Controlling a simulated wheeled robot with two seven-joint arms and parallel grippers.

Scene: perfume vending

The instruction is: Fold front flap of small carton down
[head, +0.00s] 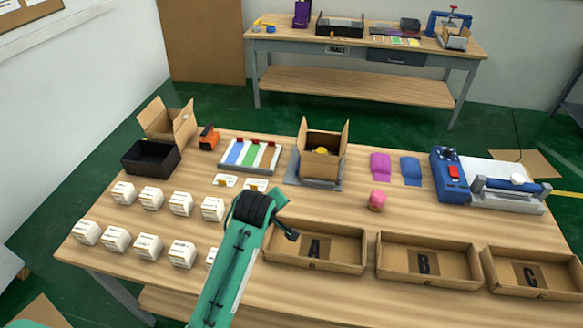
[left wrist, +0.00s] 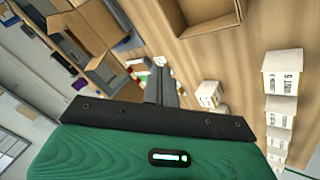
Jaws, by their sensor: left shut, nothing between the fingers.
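The small carton (head: 318,166) stands open on a grey plate (head: 334,184) at the back middle of the near table. Its side flaps stand up, and a yellow item (head: 321,150) shows inside. I cannot make out its front flap clearly. My left gripper (head: 290,234) is in front of the carton and apart from it, near tray A's back left corner. In the left wrist view its fingers (left wrist: 161,84) are together and empty. An open brown box (left wrist: 82,32) shows at upper left there; I cannot tell which carton it is. My right gripper is not in view.
Trays A (head: 350,266), B (head: 428,284) and C (head: 545,297) line the front right. Several white boxes (head: 147,245) stand at left. A larger open carton (head: 157,121) and black bin (head: 149,159) are at back left. A pink item (head: 377,201) stands right of my gripper.

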